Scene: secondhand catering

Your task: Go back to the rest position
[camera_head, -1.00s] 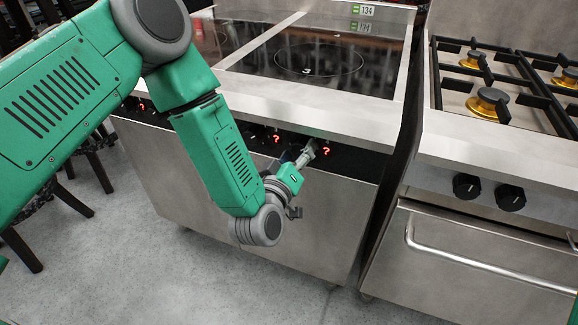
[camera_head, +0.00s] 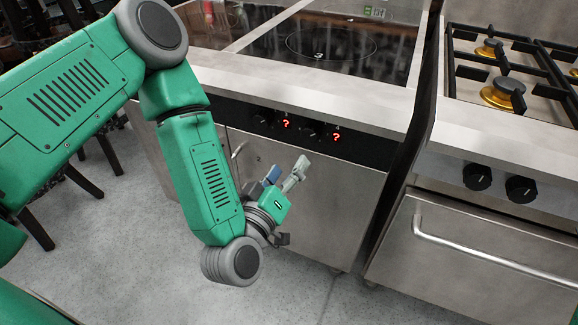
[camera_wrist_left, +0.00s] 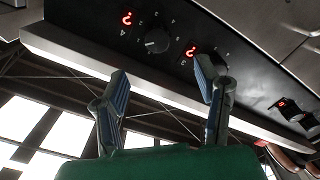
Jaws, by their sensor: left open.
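My left gripper (camera_head: 284,174) is in front of the induction cooker's steel front, below its black control panel (camera_head: 352,147). Its fingers are apart and hold nothing; a gap shows between the fingertips and the panel. In the left wrist view the two blue-padded fingers (camera_wrist_left: 164,88) stand wide apart. Beyond them a control knob (camera_wrist_left: 157,40) and red "?" displays show on the panel. My right gripper is not in view.
The induction cooker's glass top (camera_head: 317,45) lies behind the arm. A gas stove (camera_head: 480,150) with knobs and an oven handle (camera_head: 490,257) stands at the right. Dark chair legs (camera_head: 88,180) show at the left. Grey floor (camera_head: 130,255) is clear in front.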

